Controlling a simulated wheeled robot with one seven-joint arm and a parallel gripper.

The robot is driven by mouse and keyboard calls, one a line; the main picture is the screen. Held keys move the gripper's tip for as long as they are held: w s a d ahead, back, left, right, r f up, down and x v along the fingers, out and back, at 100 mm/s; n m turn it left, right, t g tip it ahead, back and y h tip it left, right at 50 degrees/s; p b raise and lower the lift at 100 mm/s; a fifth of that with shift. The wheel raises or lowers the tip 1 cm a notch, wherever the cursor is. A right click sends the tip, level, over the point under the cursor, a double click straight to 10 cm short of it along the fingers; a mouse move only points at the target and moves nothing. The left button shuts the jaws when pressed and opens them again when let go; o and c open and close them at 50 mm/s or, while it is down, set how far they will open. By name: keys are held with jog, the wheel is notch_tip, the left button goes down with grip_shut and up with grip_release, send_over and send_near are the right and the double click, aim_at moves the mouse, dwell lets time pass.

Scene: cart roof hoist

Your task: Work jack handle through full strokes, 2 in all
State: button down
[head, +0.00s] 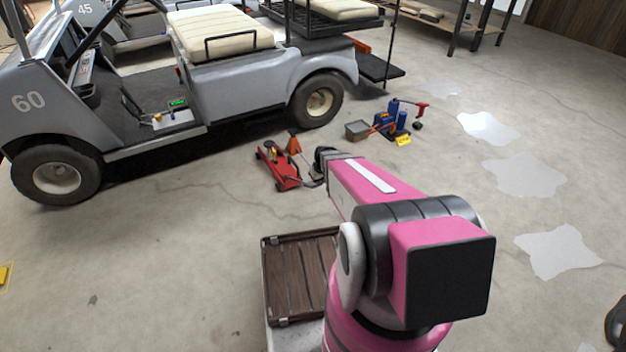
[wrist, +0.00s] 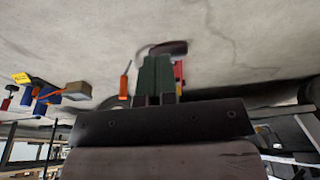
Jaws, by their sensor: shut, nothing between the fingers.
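The red floor jack (head: 278,168) stands on the concrete beside the grey cart, just left of my wrist. A bit of its red body shows behind my fingers in the wrist view (wrist: 179,70). A dark rounded piece (wrist: 170,47), perhaps the handle's grip, lies just beyond my fingertips. My gripper (wrist: 155,60) is shut and empty, its greenish fingers together; I cannot tell whether they touch the dark piece. In the head view my wrist hides most of the handle side.
A box (head: 357,129), blue equipment (head: 402,115) and a yellow sign (head: 404,140) stand farther right. The cart (head: 240,85) with number 60 is at the back left. Floor to the right is open, with pale patches.

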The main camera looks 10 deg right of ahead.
notch_tip(320, 180, up, 10)
jog(key=g, duration=0.2)
send_over(311, 183)
jog(key=w, duration=0.2)
jog(key=shift+w+a+r+h, duration=0.1)
jog(key=shift+r+h, duration=0.1)
jog(key=shift+h, duration=0.1)
jog(key=shift+f, duration=0.1)
jog(key=f, duration=1)
jog(key=shift+w+f, duration=0.2)
jog(key=shift+w, duration=0.05)
jog(key=shift+s+d+f, duration=0.25)
jog(key=shift+s+f, duration=0.7)
jog(key=shift+f, duration=0.2)
jog(key=shift+s+f, duration=0.15)
jog(key=shift+f, duration=0.1)
